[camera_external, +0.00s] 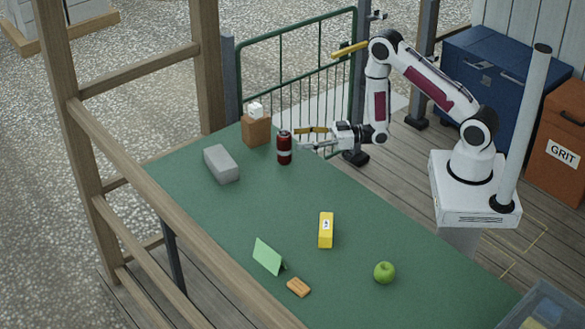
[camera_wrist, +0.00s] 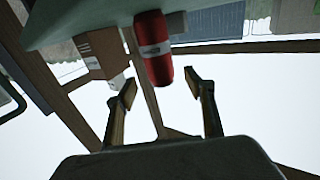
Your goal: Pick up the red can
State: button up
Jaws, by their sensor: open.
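The red can (camera_external: 284,149) stands upright near the far edge of the green table. It is dark red with a pale band around its middle. My gripper (camera_external: 306,138) is level with the can, just to its right, with its fingers pointing at it. In the wrist view the can (camera_wrist: 153,50) lies ahead of the open fingers (camera_wrist: 165,90), roughly between their tips and slightly beyond them. The jaws are open and empty, and I see no clear contact with the can.
A brown box (camera_external: 256,130) with a white top stands just behind the can; a grey block (camera_external: 221,164) lies to its left. A yellow box (camera_external: 326,230), green card (camera_external: 268,256), orange item (camera_external: 298,287) and green apple (camera_external: 384,272) sit nearer. The table (camera_external: 250,215) between is clear.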

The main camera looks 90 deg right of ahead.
aim_at(290, 140)
jog(key=shift+f+x, duration=0.15)
jog(key=shift+x, duration=1)
jog(key=shift+f+x, duration=0.1)
jog(key=shift+x, duration=1.05)
jog(key=c, duration=0.9)
